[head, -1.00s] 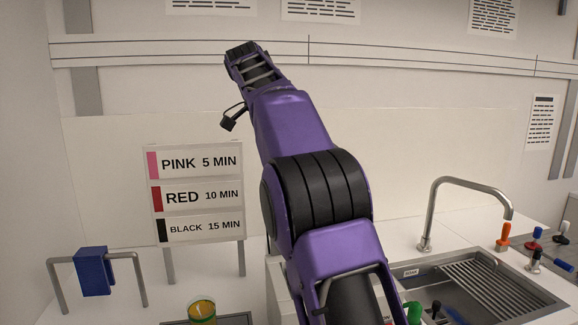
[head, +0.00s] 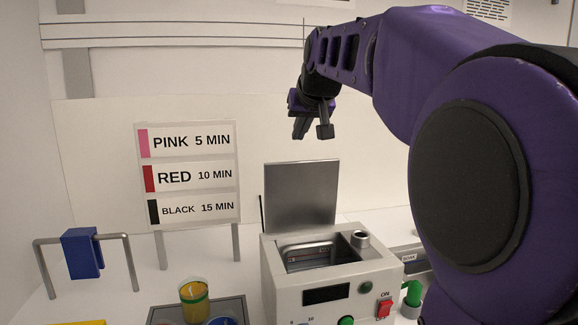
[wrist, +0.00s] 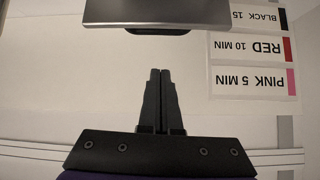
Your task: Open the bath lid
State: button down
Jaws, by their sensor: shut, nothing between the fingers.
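The bath (head: 330,300) is a white box with a display, a green button and a red switch on its front. Its metal lid (head: 301,197) stands upright at the back in the head view, and the tub opening is uncovered. The lid also shows at the top of the wrist view (wrist: 160,12), with a dark handle bar at its edge. My gripper (head: 313,130) is above the lid, apart from it. In the wrist view its fingers (wrist: 160,72) are together with nothing between them.
A sign (head: 187,172) lists pink, red and black times. A blue cloth (head: 82,254) hangs on a rail at left. A yellow jar (head: 194,302) stands in a dark tray (head: 232,304) left of the bath. My arm hides the right side.

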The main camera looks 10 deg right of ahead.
aim_at(299, 192)
jog(key=shift+s+d+n, duration=0.15)
jog(key=shift+n, duration=0.25)
jog(key=w+f, duration=0.1)
jog(key=f, duration=0.1)
jog(key=w+f+b, duration=0.1)
jog(key=w+f, duration=0.2)
jog(key=f, duration=0.2)
jog(key=shift+w, duration=0.15)
jog(key=shift+s, duration=0.2)
jog(key=s, duration=0.1)
jog(key=s+b, duration=0.1)
jog(key=s, duration=0.1)
jog(key=shift+r, duration=0.2)
dwell(0.4)
